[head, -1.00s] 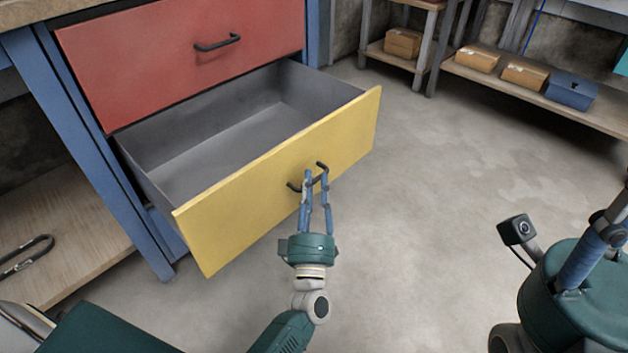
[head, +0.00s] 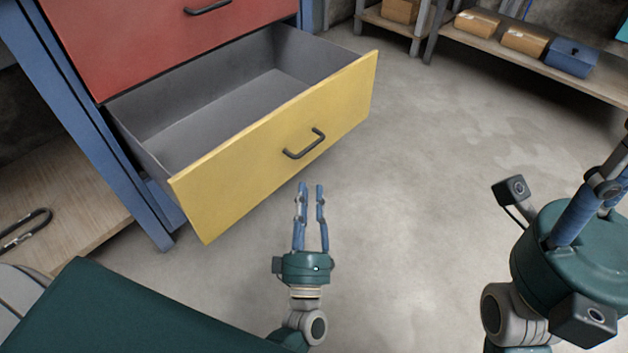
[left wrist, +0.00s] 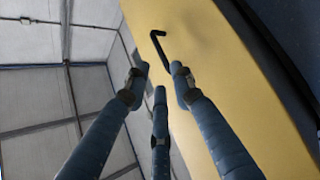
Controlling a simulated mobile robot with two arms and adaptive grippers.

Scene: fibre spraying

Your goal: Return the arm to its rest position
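My left gripper (head: 310,188) is open and empty in the lower middle of the head view. It is apart from the yellow drawer (head: 235,187), in front of its black handle (head: 304,145). The drawer is pulled out and its grey inside (head: 225,110) looks empty. In the left wrist view the open fingers (left wrist: 158,82) have nothing between them; the yellow drawer front (left wrist: 215,60) and handle (left wrist: 158,45) are beyond. My right gripper is only partly in view at the right edge of the head view, its fingertips cut off.
A red drawer (head: 150,40) above is shut. A black curved item (head: 25,230) lies on a wooden shelf (head: 75,205) at left. Shelving at the back right holds cardboard boxes (head: 524,40) and a blue box (head: 571,58). The floor (head: 420,200) between is clear.

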